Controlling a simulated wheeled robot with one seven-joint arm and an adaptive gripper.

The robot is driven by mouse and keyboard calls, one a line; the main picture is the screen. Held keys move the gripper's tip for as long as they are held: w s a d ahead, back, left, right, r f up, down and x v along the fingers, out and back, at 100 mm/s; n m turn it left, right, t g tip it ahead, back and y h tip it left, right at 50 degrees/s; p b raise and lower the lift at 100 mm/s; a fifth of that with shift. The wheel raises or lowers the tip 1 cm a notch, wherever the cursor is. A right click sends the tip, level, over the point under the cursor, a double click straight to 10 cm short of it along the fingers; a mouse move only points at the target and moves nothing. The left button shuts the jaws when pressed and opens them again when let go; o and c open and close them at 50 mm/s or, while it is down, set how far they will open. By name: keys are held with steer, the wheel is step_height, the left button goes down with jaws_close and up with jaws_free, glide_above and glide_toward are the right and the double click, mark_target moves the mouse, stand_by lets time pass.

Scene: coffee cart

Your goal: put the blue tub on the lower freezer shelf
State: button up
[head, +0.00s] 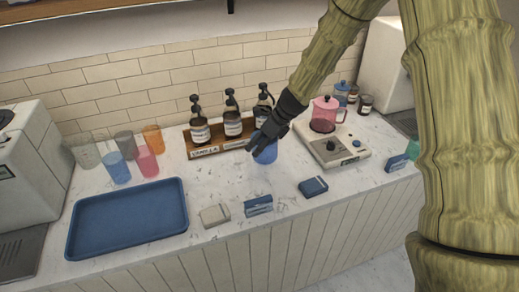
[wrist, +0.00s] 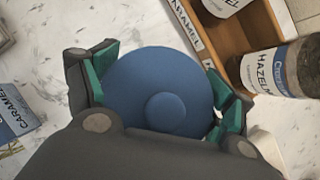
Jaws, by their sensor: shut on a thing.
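The blue tub (head: 266,154) is in my gripper (head: 268,141), at the middle of the counter in front of the syrup bottle rack. In the wrist view its round blue lid (wrist: 140,75) fills the space between the green finger pads of my gripper (wrist: 168,88). The gripper is shut on it from both sides. The head view does not settle whether the tub's base touches the counter. I cannot make out a freezer shelf in either view.
The syrup rack (head: 205,153) with bottles stands just behind. Several tumblers (head: 149,163) and a blue tray (head: 128,220) are to the left. Small packets (head: 258,206) lie in front. A scale-like device (head: 345,146) with a pink pot (head: 325,112) is to the right.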

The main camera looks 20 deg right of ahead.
steer(key=shift+f, duration=1.9)
steer(key=shift+c, duration=1.2)
steer(key=shift+s, duration=0.1)
steer(key=o, duration=1.5)
steer(key=shift+r, duration=0.1)
